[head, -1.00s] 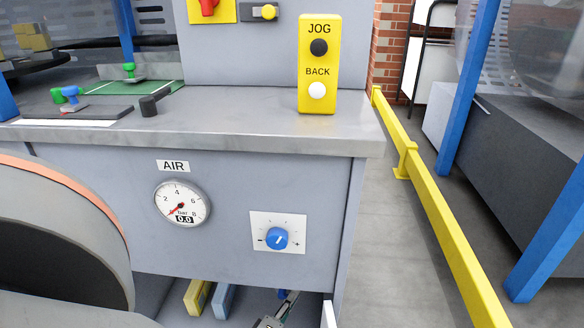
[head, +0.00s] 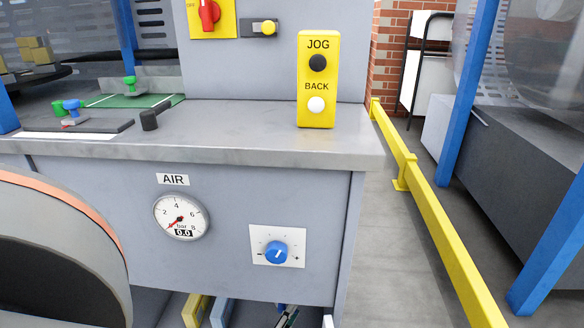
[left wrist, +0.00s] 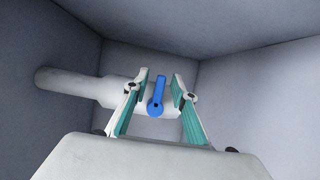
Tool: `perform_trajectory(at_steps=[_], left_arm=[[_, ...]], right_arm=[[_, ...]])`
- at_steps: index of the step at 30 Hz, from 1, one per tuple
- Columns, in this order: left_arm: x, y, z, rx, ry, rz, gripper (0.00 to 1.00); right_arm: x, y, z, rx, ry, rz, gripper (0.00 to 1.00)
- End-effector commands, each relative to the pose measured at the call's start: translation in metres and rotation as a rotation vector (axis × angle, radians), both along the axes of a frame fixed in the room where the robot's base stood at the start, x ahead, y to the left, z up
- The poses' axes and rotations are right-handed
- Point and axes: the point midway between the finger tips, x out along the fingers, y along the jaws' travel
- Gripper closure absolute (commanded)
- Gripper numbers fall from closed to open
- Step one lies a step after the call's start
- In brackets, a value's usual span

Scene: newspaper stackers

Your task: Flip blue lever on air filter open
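The blue lever (left wrist: 157,97) shows in the left wrist view, on a pale grey horizontal filter or pipe body (left wrist: 82,86) inside a grey recess. It points down toward my wrist. My left gripper (left wrist: 160,82) is open, its two teal-lined fingers on either side of the lever, with gaps visible to both sides. In the head view only a small part of my left gripper (head: 288,318) shows at the bottom edge, below the cabinet front. The air gauge (head: 181,217) on that front reads 0.0. My right gripper is not in view.
The recess walls (left wrist: 245,85) close in around the gripper. The cabinet front carries a blue knob (head: 277,252). A yellow and a blue block (head: 221,313) stand under it. A yellow JOG/BACK box (head: 318,80) is on top, and a yellow rail (head: 440,225) runs along the right.

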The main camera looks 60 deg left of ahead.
Motion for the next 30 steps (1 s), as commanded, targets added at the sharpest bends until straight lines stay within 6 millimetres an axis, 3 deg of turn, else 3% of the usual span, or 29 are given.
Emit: perform_trajectory(at_steps=[8, 22, 30], left_arm=[[-0.007, -0.003, -0.001, 0.000, 0.002, 0.000, 0.74], [-0.082, -0.045, -0.001, -0.001, 0.003, 0.001, 0.74], [-0.103, -0.057, 0.000, 0.000, -0.001, 0.000, 0.74]], right_arm=[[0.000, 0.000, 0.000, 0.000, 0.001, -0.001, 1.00], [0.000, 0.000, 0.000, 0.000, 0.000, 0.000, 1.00], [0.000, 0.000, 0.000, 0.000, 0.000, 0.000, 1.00]])
